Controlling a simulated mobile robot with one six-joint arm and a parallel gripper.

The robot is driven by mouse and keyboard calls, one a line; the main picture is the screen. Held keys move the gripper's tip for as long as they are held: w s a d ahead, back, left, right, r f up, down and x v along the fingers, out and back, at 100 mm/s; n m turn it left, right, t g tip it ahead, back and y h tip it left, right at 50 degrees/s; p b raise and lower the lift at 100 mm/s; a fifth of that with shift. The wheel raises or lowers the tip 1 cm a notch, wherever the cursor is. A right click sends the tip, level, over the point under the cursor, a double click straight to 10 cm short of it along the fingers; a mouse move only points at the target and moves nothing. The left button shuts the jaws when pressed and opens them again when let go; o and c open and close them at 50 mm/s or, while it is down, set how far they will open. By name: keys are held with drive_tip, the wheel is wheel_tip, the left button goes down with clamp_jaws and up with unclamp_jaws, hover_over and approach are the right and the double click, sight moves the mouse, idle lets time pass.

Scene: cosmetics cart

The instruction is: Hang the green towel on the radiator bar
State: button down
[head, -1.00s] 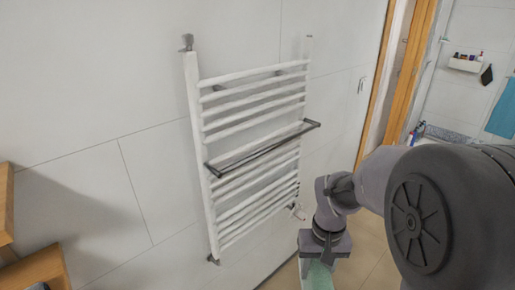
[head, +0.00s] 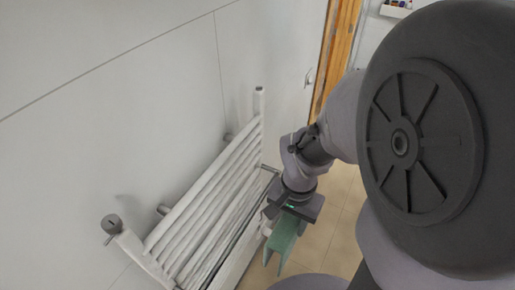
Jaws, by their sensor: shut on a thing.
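The green towel (head: 284,241) hangs down folded from my gripper (head: 288,212), at the lower middle of the head view. My gripper points down and is shut on the towel's top. The white radiator (head: 203,205) is on the wall to the left of my gripper. Its dark bar (head: 236,240) sticks out in front of the rungs. The bar's far end shows just left of my gripper. The towel appears close to that far end; I cannot tell whether they touch. The radiator's lower part is out of the picture.
A white tiled wall (head: 120,120) fills the left side. A wooden door frame (head: 338,50) stands beyond the radiator. Tan floor (head: 335,220) shows below and right of the towel. My own arm covers the right side.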

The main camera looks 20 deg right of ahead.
drive_tip(key=shift+a, duration=0.1)
drive_tip(key=b, duration=0.2)
approach(243, 226)
wheel_tip(243, 226, down, 13)
drive_tip(key=b, duration=1.6)
drive_tip(key=shift+r+b, duration=0.2)
drive_tip(key=shift+b, duration=0.2)
drive_tip(key=c, duration=0.7)
unclamp_jaws()
drive_tip(key=shift+r, duration=0.1)
